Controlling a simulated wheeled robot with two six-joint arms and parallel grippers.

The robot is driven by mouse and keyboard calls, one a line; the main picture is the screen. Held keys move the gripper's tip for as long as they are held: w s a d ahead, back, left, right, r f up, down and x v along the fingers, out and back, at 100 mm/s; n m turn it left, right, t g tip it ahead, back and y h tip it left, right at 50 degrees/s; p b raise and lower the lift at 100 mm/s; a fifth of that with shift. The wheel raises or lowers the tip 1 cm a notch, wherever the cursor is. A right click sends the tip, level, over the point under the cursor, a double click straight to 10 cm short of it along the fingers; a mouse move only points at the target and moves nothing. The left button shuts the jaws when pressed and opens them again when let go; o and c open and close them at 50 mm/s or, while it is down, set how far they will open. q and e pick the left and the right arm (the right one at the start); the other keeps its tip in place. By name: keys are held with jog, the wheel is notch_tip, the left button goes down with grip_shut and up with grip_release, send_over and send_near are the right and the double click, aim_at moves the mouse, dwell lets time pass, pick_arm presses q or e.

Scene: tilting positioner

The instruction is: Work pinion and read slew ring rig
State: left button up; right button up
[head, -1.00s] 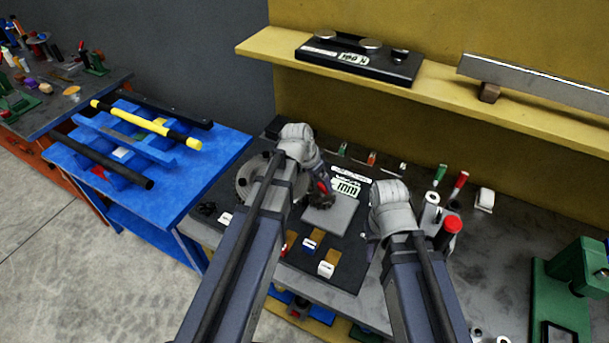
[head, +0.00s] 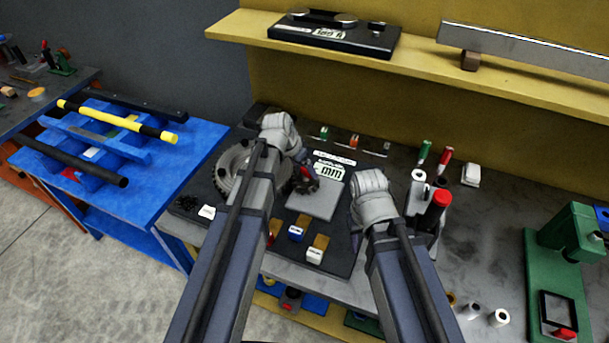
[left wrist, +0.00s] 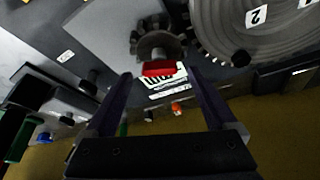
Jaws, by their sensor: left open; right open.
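The slew ring (head: 232,168) is a grey toothed disc on the dark rig board, partly hidden behind my left arm; its numbered face also shows in the left wrist view (left wrist: 270,42). The small dark pinion (head: 305,183) with a red mark sits to its right, and shows in the left wrist view (left wrist: 157,45). A white display reading "mm" (head: 329,171) stands behind it. My left gripper (left wrist: 159,76) is open and empty, its fingertips spread either side of the pinion and display in the wrist picture; contact cannot be told. My right gripper (head: 366,205) is right of the board, its fingers hidden.
A grey plate (head: 316,200) and several labelled tabs lie on the board. A red-capped cylinder (head: 436,206) stands just right of my right wrist. A green press (head: 555,265) stands far right. A yellow shelf (head: 424,65) runs above; a blue table (head: 180,178) is left.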

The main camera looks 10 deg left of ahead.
pick_arm(q)
jog(key=shift+b+x, duration=0.35)
jog(key=shift+x, duration=0.45)
pick_arm(e)
jog(key=shift+f, duration=0.75)
pick_arm(q)
jog(key=c, duration=1.4)
jog(key=shift+d+n+t+y, duration=0.1)
jog(key=shift+n+t+y, duration=0.45)
jog(key=shift+n, duration=1.65)
jog(key=shift+g+y, duration=0.25)
jog(key=o, duration=1.4)
